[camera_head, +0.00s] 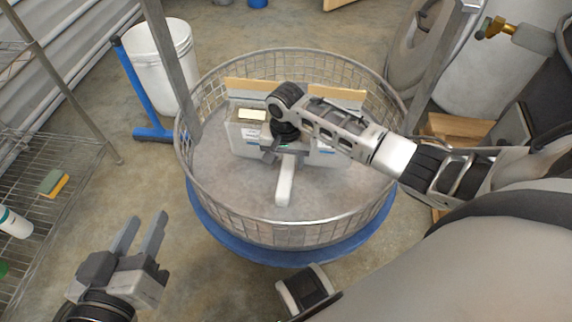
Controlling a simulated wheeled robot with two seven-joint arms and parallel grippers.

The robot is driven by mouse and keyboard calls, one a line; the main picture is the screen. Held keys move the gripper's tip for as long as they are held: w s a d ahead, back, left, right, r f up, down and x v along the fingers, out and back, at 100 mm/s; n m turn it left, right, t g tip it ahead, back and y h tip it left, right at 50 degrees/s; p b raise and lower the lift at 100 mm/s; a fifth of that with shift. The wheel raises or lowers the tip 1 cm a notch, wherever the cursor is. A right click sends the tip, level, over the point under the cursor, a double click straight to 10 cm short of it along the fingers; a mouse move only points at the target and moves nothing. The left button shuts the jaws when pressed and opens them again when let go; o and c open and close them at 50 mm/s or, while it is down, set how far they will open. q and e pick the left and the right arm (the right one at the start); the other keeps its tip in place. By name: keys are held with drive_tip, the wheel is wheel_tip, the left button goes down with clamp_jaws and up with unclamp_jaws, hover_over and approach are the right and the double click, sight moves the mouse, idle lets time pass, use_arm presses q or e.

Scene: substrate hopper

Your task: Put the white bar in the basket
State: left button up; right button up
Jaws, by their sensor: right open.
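The round wire-mesh basket (290,232) stands in the middle on a blue round base. A long white bar (285,182) shows inside its rim, its near end toward me and its far end by my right gripper. A smaller cream-white block (252,115) sits on top of a pale box inside the basket; I cannot tell which piece the task means. My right gripper (272,154) reaches in from the right, over the basket's interior, open beside the far end of the long bar; its fingertips are partly hidden. My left gripper (139,234) is open and empty at the lower left, outside the basket.
Pale boxes (241,139) and wooden boards (252,85) stand at the back inside the basket. Metal posts rise beside its rim. A white bucket (162,55) and blue stand (138,90) are at the back left, a wire rack (50,150) at the left. Floor around my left gripper is clear.

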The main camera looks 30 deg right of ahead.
sight(286, 174)
use_arm(q)
drive_tip(key=shift+s+a+f+m+g+y+p, duration=0.1)
drive_tip(key=shift+a+f+m+g+y+p, duration=0.25)
drive_tip(key=shift+p, duration=0.4)
use_arm(e)
wheel_tip(286, 174, up, 5)
drive_tip(key=shift+f, duration=0.1)
drive_tip(key=s+a+r+n+t+y+p, duration=0.1)
drive_tip(key=s+a+r+n+t+y, duration=0.3)
drive_tip(key=a, duration=0.4)
drive_tip(key=s+a+r+n+t+y+p, duration=0.1)
drive_tip(key=s+a+r+n+t+y, duration=0.15)
drive_tip(key=s+a+n+t, duration=0.35)
use_arm(q)
drive_tip(key=s+a+r+g+y+p, duration=0.2)
drive_tip(key=a+r+p, duration=0.3)
drive_tip(key=r+p, duration=0.7)
drive_tip(key=n+y+p, duration=0.1)
drive_tip(key=p, duration=0.9)
drive_tip(key=shift+a, duration=0.25)
use_arm(e)
drive_tip(key=s+d+r+h, duration=0.1)
drive_tip(key=s+d+r, duration=0.1)
drive_tip(key=r, duration=0.7)
drive_tip(key=s+d+r+h, duration=0.2)
drive_tip(key=s+d+r, duration=0.1)
drive_tip(key=r, duration=0.7)
drive_tip(key=shift+s+r+t, duration=0.25)
drive_tip(key=shift+s+t, duration=0.05)
drive_tip(key=shift+s, duration=0.1)
